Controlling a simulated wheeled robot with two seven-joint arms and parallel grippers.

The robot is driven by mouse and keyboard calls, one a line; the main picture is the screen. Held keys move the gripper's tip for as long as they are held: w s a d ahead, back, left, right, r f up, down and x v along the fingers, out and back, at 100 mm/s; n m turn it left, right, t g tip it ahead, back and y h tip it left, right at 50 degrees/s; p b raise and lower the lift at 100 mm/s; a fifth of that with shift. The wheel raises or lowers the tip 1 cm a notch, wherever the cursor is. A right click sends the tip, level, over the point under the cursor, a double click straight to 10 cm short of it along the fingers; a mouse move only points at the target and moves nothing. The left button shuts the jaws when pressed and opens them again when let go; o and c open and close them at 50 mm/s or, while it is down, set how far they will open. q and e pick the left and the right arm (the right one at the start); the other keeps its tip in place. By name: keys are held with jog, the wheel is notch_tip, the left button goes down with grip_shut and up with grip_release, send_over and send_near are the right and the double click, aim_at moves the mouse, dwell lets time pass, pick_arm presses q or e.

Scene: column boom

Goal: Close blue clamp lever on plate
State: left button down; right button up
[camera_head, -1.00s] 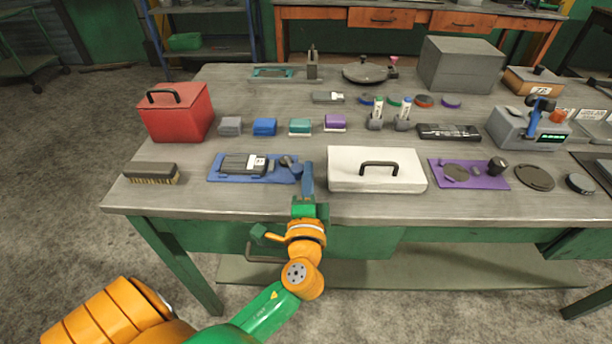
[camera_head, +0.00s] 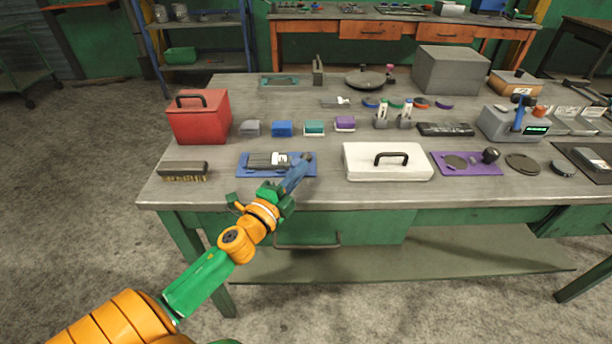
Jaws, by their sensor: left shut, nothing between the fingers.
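The blue plate (camera_head: 247,171) lies near the front edge of the table, left of the white lidded box. A grey and black block with a white part (camera_head: 268,160) sits on it. A dark knob-like end (camera_head: 307,157) shows at the plate's right side. My left gripper (camera_head: 299,171) is shut and empty, slanting over the right part of the plate, its tip beside this dark end. The gripper's fingers cover much of the clamp there. I cannot tell the blue lever's angle or whether the fingers touch it. My right gripper is not in view.
The white box (camera_head: 360,172) with a black handle stands just right of the plate. A brush (camera_head: 184,169) lies to the left, and a red box (camera_head: 198,122) stands behind it. Several small coloured blocks line up behind the plate. Table space between them is narrow.

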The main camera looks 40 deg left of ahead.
pick_arm(q)
jog(key=shift+a+f, duration=0.1)
jog(key=shift+a, duration=0.65)
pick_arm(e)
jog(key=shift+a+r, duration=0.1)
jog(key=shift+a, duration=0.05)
pick_arm(q)
jog(key=shift+a, duration=0.1)
